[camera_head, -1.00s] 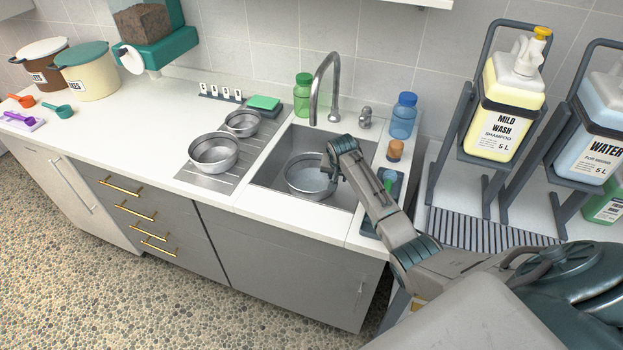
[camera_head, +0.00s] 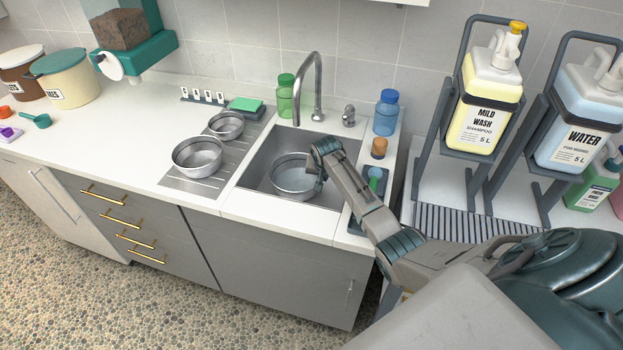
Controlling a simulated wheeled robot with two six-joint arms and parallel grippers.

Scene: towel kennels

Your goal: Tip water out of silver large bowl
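A large silver bowl (camera_head: 294,189) is in the sink (camera_head: 258,163), roughly upright, below the tap. My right gripper (camera_head: 317,180) is at the bowl's right rim, with its fingers pointing down there. The fingers are small and partly hidden by the wrist, so I cannot tell whether they are closed on the rim. Whether water is in the bowl is not clear. Two more silver bowls stand on the drainboard left of the sink, a larger one (camera_head: 198,157) in front and a smaller one (camera_head: 226,125) behind. My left gripper is not in view.
A grey tap (camera_head: 318,92) arches over the sink's back. A green bottle (camera_head: 285,96), a blue bottle (camera_head: 386,112) and a brown-topped item (camera_head: 379,147) stand around the sink. Shampoo (camera_head: 483,110) and water (camera_head: 579,120) jugs sit in racks at right.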

